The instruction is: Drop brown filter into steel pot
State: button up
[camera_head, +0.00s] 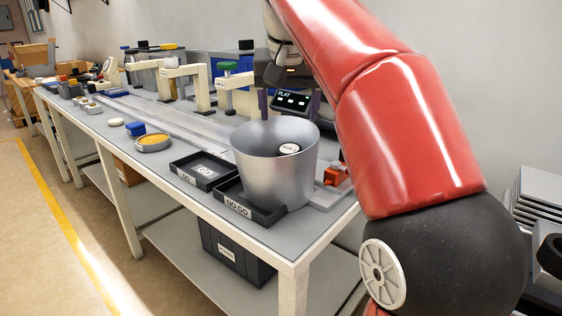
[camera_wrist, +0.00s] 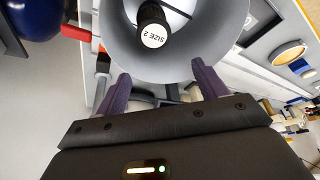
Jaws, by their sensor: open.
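The steel pot (camera_head: 268,175) is a tall, wide-mouthed grey vessel standing at the NO GO tray near the bench's right end. Its open mouth also shows at the top of the wrist view (camera_wrist: 207,48). A black piece with a white round label reading SIZE 2 (camera_wrist: 154,36) is inside the pot; the label also shows in the head view (camera_head: 289,148). My gripper (camera_wrist: 160,72) is open, its purple-grey fingers apart at the pot's rim, with nothing seen between them. I cannot pick out a brown filter in either view.
The NO GO tray (camera_head: 237,206) and GO tray (camera_head: 205,170) lie by the bench's front edge. A round dish with yellow-orange contents (camera_head: 153,142) is further left. A small display (camera_head: 291,101) and cream-coloured stands (camera_head: 198,86) are behind. An orange-red part (camera_head: 335,175) lies right of the pot.

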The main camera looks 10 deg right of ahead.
jog(key=p+v, duration=0.1)
jog(key=v, duration=0.6)
jog(key=shift+r, duration=0.15)
jog(key=shift+s, duration=0.2)
